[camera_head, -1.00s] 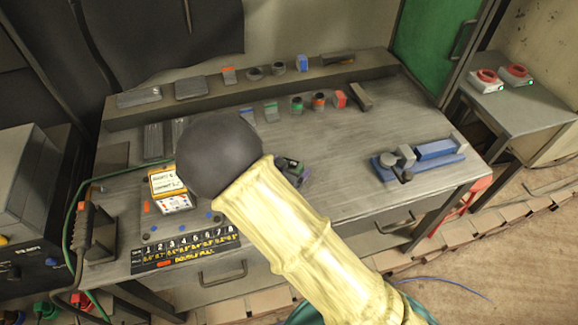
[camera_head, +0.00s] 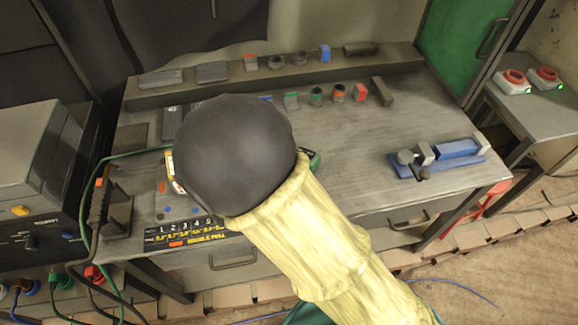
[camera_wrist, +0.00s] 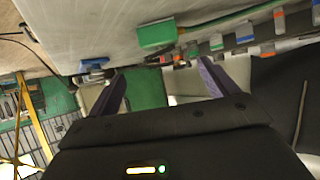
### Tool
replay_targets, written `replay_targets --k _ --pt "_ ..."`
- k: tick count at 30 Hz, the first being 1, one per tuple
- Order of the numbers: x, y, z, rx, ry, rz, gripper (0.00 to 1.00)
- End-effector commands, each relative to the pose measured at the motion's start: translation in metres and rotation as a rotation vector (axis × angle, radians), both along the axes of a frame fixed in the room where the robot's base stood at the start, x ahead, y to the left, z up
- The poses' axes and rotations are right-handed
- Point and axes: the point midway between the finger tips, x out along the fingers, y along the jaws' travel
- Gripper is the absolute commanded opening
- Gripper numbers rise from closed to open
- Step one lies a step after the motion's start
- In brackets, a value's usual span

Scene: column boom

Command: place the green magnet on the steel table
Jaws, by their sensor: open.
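My gripper shows in the wrist view (camera_wrist: 160,75) with its two purple fingers apart and nothing clearly between them. In the head view my arm's dark round joint hides it. A green block (camera_wrist: 157,34) shows by the grey steel table, just past the fingertips in the wrist view; it may be the green magnet. Whether it touches the table or a finger I cannot tell. In the head view a small green edge (camera_head: 315,160) peeks out right of my arm, over the steel table (camera_head: 350,135). Smaller green-topped pieces (camera_head: 291,100) stand farther back on the table.
A blue vise (camera_head: 440,158) stands at the table's right. A raised back shelf (camera_head: 225,85) holds small parts, with several coloured blocks before it. A side table (camera_head: 535,110) with red-topped buttons is at the right. A green cable (camera_head: 125,156) runs at the left. The table's right-centre is clear.

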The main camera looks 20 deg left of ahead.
Motion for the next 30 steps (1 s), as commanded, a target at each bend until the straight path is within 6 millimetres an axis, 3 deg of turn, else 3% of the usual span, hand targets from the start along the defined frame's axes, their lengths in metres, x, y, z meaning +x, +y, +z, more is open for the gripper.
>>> replay_targets --k 23,30 --pt "0.002 -0.001 0.000 0.003 0.002 0.001 0.85" --pt "0.035 -0.018 0.007 0.080 0.088 0.041 0.85"
